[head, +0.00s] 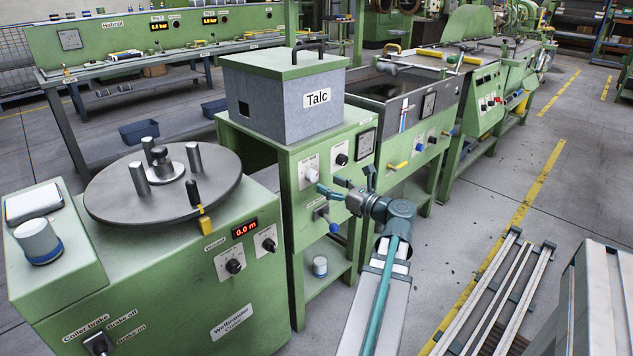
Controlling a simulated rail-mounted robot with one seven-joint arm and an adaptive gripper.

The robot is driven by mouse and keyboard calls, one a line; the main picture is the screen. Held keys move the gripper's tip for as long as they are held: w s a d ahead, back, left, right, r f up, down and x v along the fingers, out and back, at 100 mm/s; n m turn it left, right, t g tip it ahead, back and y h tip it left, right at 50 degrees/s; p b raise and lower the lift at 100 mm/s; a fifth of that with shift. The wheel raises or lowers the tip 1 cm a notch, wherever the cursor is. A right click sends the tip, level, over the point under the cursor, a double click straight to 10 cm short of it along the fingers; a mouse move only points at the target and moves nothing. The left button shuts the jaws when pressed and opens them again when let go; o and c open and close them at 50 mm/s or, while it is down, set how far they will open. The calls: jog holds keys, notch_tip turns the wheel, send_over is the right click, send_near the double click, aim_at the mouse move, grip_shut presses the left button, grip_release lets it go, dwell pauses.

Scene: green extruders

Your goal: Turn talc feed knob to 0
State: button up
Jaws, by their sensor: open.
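The grey talc box (285,98), labelled "Talc" and with a green lid, sits on a green cabinet (268,143). The cabinet's front has a white panel with a pale knob (311,174) and a panel with a black knob (342,159). Their small labels are unreadable, so I cannot tell which is the talc feed knob. My gripper (346,183) is open and empty in front of the cabinet. It shows just right of and below the pale knob and below the black knob. Whether it touches the cabinet is unclear. A lower control (321,212) is partly hidden by my gripper.
A green coiler (165,290) with a dark turntable (160,180) stands at left. A grey trough (385,86) adjoins the cabinet. Metal rails (495,300) lie at lower right; floor beyond them is clear.

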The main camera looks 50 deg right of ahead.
aim_at(315, 178)
jog(key=w, duration=0.3)
jog(key=w+b, duration=0.1)
jog(key=w, duration=0.1)
jog(key=shift+w+d, duration=0.25)
jog(key=shift+w, duration=0.1)
jog(key=c, duration=1.1)
jog(key=shift+c, duration=0.2)
